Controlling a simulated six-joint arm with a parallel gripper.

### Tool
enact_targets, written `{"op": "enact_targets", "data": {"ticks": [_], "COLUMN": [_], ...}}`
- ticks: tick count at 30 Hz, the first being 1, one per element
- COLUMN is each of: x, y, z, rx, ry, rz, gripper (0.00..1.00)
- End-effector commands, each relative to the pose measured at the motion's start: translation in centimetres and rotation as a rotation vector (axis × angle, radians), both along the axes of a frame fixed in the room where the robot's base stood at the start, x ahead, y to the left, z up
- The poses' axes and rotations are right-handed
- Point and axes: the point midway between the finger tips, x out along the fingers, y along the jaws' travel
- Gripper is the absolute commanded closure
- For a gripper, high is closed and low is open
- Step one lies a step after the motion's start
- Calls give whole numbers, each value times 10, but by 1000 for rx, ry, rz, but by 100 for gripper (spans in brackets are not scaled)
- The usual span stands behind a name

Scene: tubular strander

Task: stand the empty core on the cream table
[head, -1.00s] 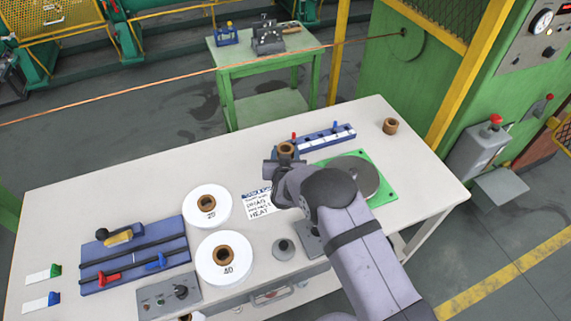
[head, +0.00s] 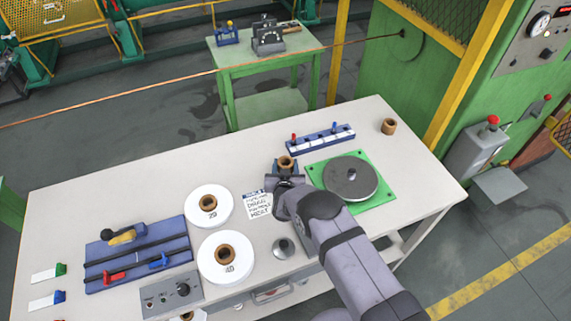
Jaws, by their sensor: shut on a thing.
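A brown, hollow empty core (head: 286,161) is held in my gripper (head: 285,170) over the middle of the cream table (head: 90,205). The gripper is shut on it. The core looks roughly upright, with its open top showing. The jaws and wrist hide its lower part, so I cannot tell whether it touches the table. A second brown core (head: 389,126) stands apart near the table's far right corner.
A blue rack (head: 322,142) and a green-based turntable (head: 351,178) lie right of my gripper. A written card (head: 258,204) and white spools (head: 208,204) are to the left. Bare tabletop lies behind and left of the gripper. A taut copper wire (head: 190,74) runs beyond the table.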

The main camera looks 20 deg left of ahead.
Motion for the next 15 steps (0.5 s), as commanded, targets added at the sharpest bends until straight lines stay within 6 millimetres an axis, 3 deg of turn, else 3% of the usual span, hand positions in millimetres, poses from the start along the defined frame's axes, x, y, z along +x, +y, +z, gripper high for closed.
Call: {"op": "enact_targets", "data": {"ticks": [14,15], "x": [0,0], "y": [0,0], "z": [-5,-4], "rx": [0,0], "ry": [-1,0], "rz": [0,0], "gripper": [81,51]}}
